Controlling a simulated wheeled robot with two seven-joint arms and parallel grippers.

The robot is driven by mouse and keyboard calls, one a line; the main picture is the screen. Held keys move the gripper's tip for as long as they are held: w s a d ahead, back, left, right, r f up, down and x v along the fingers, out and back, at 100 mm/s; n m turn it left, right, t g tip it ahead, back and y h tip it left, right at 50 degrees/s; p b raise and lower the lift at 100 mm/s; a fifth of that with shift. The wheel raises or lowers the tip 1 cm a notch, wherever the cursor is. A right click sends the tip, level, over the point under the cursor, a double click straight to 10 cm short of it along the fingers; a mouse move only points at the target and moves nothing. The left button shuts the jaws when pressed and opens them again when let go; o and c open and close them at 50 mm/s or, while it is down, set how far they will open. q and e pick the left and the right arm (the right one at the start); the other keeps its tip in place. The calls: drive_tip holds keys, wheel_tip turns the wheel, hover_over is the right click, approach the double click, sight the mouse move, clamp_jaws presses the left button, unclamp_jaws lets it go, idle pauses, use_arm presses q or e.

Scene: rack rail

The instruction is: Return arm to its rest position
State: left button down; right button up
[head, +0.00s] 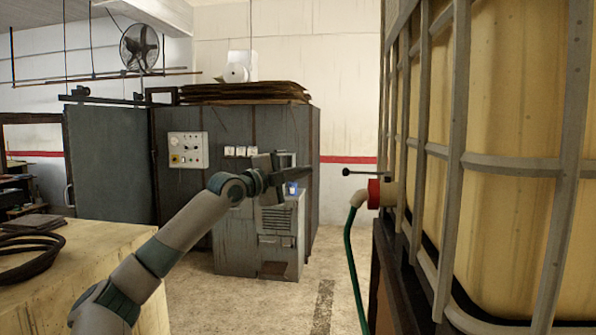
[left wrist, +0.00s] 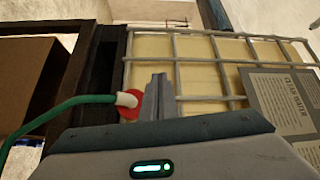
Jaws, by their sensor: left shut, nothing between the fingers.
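My left arm reaches in from the lower left of the head view, and its left gripper (head: 305,172) points right, held in the air in front of the grey cabinet. In the left wrist view its fingers (left wrist: 158,84) are closed together with nothing between them. The caged tank's outlet has a red collar (head: 374,193) and a dark handle (head: 362,172) sticking out to the left. In the head view the fingertips are left of this handle, with a gap between. The red collar also shows beside the fingers in the left wrist view (left wrist: 128,113). My right gripper is not in view.
A yellowish tank in a metal cage (head: 465,158) fills the right side. A green hose (head: 349,260) hangs from its outlet. A pale table (head: 95,262) with a coiled dark hose (head: 30,255) is at lower left. A grey cabinet (head: 230,215) stands behind; floor between is clear.

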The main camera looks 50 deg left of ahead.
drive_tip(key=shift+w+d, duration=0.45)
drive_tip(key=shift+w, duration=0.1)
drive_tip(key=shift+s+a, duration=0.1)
